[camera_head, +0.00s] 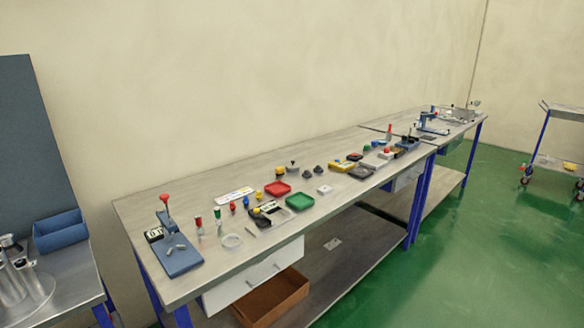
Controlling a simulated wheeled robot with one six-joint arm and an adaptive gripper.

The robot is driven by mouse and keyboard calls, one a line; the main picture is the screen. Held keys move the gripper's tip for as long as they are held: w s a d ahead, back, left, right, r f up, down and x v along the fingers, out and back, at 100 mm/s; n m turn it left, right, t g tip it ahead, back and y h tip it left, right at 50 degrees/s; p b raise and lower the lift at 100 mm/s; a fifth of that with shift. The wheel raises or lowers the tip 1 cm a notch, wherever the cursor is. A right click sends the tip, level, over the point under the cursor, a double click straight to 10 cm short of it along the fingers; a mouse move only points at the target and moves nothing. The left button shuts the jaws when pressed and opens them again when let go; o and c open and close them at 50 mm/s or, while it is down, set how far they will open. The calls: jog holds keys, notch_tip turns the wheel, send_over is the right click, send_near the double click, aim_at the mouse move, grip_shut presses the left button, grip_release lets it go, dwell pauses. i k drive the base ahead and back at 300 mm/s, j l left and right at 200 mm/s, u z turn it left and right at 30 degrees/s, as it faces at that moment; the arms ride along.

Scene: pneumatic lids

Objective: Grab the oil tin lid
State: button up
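I cannot pick out the oil tin lid for certain at this size. Silver metal containers (12,284) stand on a round tray at the lower left edge, one with a dark top, partly cut off by the picture edge. My gripper is not in view.
A blue fixture with a red-topped lever (178,255) stands at the bench's left end. A blue bin (60,234) sits on the left table. A cart (560,150) stands right; green floor there is clear.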

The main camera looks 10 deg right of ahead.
aim_at(292, 165)
jog(key=i+l+u, duration=0.25)
jog(key=i+l, duration=0.15)
jog(key=l, duration=0.25)
jog(key=i+l+u, duration=0.1)
jog(key=l, duration=0.3)
jog(key=i+l+u, duration=0.15)
jog(key=i+l, duration=0.1)
jog(key=l, duration=0.1)
